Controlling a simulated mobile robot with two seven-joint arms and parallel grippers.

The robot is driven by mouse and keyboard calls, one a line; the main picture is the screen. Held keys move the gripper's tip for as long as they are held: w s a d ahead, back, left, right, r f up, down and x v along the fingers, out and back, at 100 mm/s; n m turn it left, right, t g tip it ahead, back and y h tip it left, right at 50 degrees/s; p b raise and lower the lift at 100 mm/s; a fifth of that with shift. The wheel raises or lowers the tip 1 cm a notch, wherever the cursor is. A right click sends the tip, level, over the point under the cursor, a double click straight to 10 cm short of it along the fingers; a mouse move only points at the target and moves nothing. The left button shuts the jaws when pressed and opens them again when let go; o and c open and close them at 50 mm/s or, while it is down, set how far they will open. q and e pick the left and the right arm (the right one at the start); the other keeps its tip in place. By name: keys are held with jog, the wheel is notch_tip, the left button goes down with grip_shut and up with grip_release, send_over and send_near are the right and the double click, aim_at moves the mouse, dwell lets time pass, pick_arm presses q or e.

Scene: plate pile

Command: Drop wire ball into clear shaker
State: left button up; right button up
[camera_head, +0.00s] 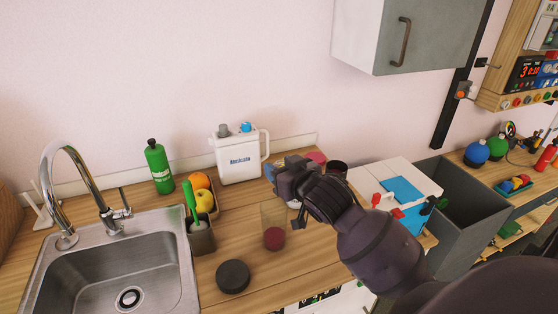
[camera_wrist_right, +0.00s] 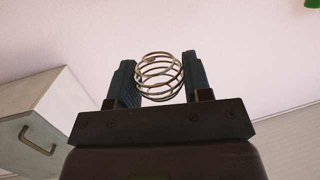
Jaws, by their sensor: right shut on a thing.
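The wire ball (camera_wrist_right: 159,76) is a round cage of silvery wire loops. In the right wrist view it sits between the two dark fingers of my right gripper (camera_wrist_right: 158,82), which is shut on it. In the head view my right gripper (camera_head: 287,180) is held above the counter, just above and to the right of the clear shaker (camera_head: 273,226); the wire ball cannot be made out there. The shaker is a see-through upright cup with dark red contents at its bottom. It stands on the wooden counter, and its upper right side is close to the gripper in the picture. My left gripper is out of view.
A black round lid (camera_head: 233,276) lies in front of the shaker. A grey holder (camera_head: 201,237) with a green brush, a fruit box, a white jug (camera_head: 239,157) and a green bottle (camera_head: 158,167) stand to the left. The sink (camera_head: 118,270) is at far left.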

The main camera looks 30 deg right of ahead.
notch_tip(320, 180, down, 3)
jog(key=shift+w+a+r, duration=0.1)
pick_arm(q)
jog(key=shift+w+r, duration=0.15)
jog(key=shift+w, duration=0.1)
pick_arm(e)
jog(key=shift+f, duration=0.8)
jog(key=o, duration=1)
jog(key=shift+c, duration=0.2)
pick_arm(q)
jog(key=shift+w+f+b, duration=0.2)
jog(key=shift+b, duration=0.4)
pick_arm(e)
jog(key=s+r, duration=0.2)
jog(key=s, duration=0.8)
jog(key=shift+s+a, duration=0.2)
jog(key=shift+s, duration=0.1)
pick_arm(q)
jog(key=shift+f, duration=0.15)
